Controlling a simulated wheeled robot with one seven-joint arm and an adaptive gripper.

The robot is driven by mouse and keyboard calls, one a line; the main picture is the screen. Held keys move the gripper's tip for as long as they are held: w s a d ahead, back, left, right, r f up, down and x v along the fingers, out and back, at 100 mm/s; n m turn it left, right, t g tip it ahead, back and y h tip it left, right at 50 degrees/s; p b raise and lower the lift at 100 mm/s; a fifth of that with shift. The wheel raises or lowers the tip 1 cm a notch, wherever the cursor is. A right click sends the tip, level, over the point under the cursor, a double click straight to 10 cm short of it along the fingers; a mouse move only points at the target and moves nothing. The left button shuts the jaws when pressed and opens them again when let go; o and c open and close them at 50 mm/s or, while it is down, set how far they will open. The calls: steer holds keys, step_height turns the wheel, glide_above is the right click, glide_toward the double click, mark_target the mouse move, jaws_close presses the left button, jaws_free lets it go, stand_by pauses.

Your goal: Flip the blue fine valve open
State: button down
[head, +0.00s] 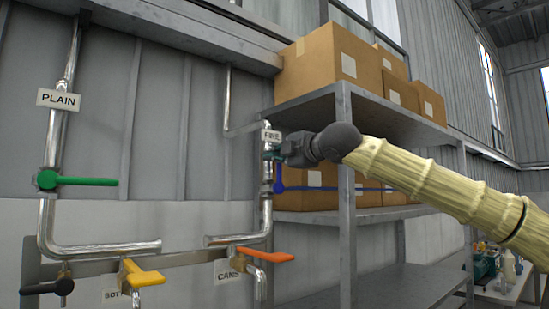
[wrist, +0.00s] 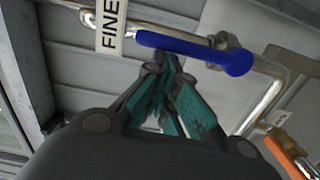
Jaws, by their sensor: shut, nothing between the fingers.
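The blue fine valve handle (head: 279,180) is on the upright pipe below the FINE label (head: 271,136) in the head view. In the wrist view the blue handle (wrist: 190,48) lies roughly along the pipe, its round hub at the right and its free end towards the FINE label (wrist: 109,25). My gripper (head: 270,152) is just above the handle's visible part in the head view and hides some of the pipe. In the wrist view my gripper's teal fingers (wrist: 170,68) are shut and empty beside the handle's free end. I cannot tell whether they touch it.
A green handle (head: 80,180) sits under the PLAIN label (head: 58,99) at the left. Yellow (head: 143,274) and orange (head: 262,254) handles are lower down. A metal shelf (head: 346,200) with cardboard boxes (head: 330,62) stands right behind my gripper.

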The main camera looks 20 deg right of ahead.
steer(key=s+b, duration=0.4)
steer(key=s, duration=0.7)
steer(key=shift+s+a+b, duration=0.3)
steer(key=shift+a, duration=0.15)
stand_by(0.4)
